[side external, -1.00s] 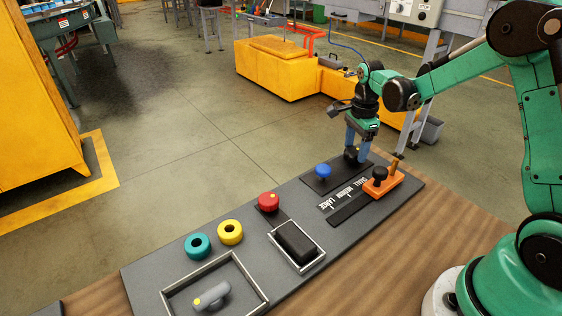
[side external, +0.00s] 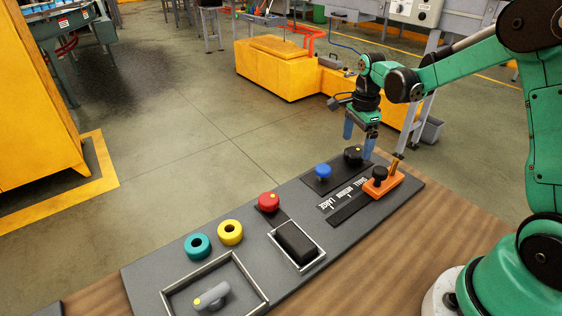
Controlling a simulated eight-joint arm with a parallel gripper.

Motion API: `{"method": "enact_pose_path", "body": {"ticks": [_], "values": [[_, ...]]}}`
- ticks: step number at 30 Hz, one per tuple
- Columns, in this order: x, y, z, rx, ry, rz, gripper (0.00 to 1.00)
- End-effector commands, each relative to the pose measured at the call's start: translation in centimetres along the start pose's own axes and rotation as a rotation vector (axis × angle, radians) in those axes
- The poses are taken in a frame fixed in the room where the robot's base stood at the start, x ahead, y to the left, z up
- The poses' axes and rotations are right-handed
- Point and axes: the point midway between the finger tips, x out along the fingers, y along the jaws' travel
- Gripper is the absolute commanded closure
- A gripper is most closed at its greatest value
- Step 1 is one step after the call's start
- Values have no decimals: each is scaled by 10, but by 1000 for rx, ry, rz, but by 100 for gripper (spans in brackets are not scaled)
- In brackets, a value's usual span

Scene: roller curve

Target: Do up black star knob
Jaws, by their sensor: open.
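The black star knob (side external: 353,154) sits at the far right end of the grey panel, on a dark plate beside the blue knob (side external: 323,171). My gripper (side external: 360,147) is open and empty. I cannot tell whether either finger touches the knob.
An orange block with a black knob (side external: 380,174) and an upright brown handle stands close to the right. A red knob (side external: 269,201), yellow ring (side external: 230,232), teal ring (side external: 198,246) and black block (side external: 295,241) lie further left on the panel (side external: 150,275).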

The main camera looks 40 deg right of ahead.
Motion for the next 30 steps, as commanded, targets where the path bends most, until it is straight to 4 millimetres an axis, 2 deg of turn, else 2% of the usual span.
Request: {"method": "enact_pose_path", "body": {"ticks": [3,9,22,26,30], "values": [[-19,1,0,0,0,0,8],[-39,0,0,0,0,0,8],[-45,3,4,-40,1,-13,8],[-61,14,19,-236,8,-77,8],[-82,39,43,-602,44,-196,8]]}}
